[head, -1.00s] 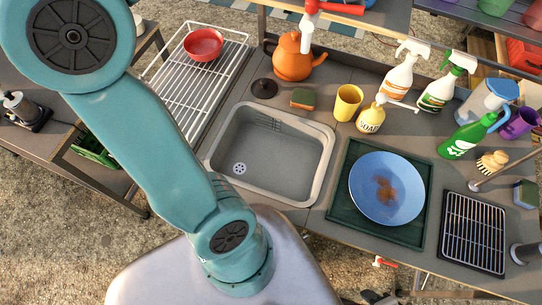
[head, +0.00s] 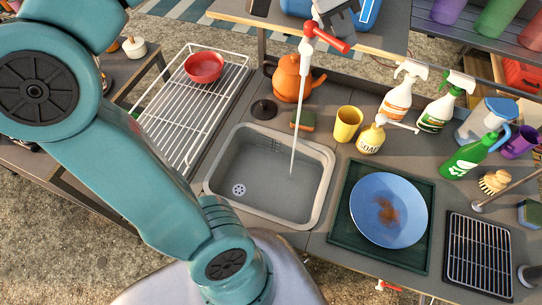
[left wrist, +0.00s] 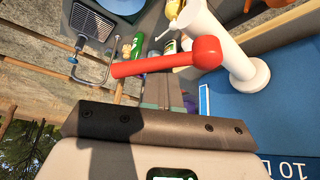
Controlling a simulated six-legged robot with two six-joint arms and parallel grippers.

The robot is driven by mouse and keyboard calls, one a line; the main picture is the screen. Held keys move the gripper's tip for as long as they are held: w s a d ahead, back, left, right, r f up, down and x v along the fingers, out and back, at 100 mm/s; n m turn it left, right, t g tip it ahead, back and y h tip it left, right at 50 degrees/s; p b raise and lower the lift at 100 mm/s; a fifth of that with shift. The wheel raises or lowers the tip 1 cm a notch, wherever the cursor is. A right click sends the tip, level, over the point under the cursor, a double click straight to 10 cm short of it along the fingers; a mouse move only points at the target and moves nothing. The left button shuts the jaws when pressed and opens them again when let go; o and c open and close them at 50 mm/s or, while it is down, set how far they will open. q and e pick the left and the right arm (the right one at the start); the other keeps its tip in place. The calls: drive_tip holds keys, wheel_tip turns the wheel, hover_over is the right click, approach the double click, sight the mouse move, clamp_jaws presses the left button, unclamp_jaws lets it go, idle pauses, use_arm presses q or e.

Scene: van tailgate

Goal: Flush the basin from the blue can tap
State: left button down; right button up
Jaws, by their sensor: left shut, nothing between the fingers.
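The blue can (head: 368,14) is at the top edge on a raised shelf, partly cut off; its blue side also shows in the left wrist view (left wrist: 285,120). Its white tap (head: 306,47) has a red lever (head: 329,40), large in the left wrist view (left wrist: 165,62). A thin water stream (head: 298,120) falls from the tap into the grey basin (head: 222,160). The basin's drain (head: 239,189) is uncovered. My left gripper (head: 338,17) is shut and empty beside the lever; its fingers (left wrist: 168,92) lie close behind it. I cannot tell if they touch. My right gripper is not visible.
A black plug (head: 264,110), sponge (head: 303,121), orange kettle (head: 292,80), yellow cup (head: 346,124) and soap bottle (head: 370,138) stand around the basin. A blue plate with a brown stain (head: 390,235) lies right. A red bowl (head: 204,67) sits on the left rack (head: 160,120).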

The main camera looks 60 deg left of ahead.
sight(338, 40)
use_arm(q)
drive_tip(key=shift+s+d+f+b, duration=0.25)
drive_tip(key=shift+s+d, duration=0.15)
drive_tip(key=shift+s, duration=0.2)
drive_tip(key=shift+s+d+f+b, duration=0.1)
drive_tip(key=shift+s+d+b, duration=0.1)
drive_tip(key=shift+s+d, duration=0.25)
drive_tip(key=r+p, duration=0.4)
drive_tip(key=r, duration=0.1)
drive_tip(key=shift+a+r+p, duration=0.1)
drive_tip(key=shift+a+p, duration=0.1)
drive_tip(key=shift+p, duration=0.2)
drive_tip(key=shift+w, duration=0.1)
drive_tip(key=shift+s+a, duration=0.1)
drive_tip(key=shift+s, duration=0.1)
drive_tip(key=s+b, duration=0.1)
drive_tip(key=s, duration=0.5)
drive_tip(key=shift+a+b, duration=0.3)
drive_tip(key=shift+s, duration=0.1)
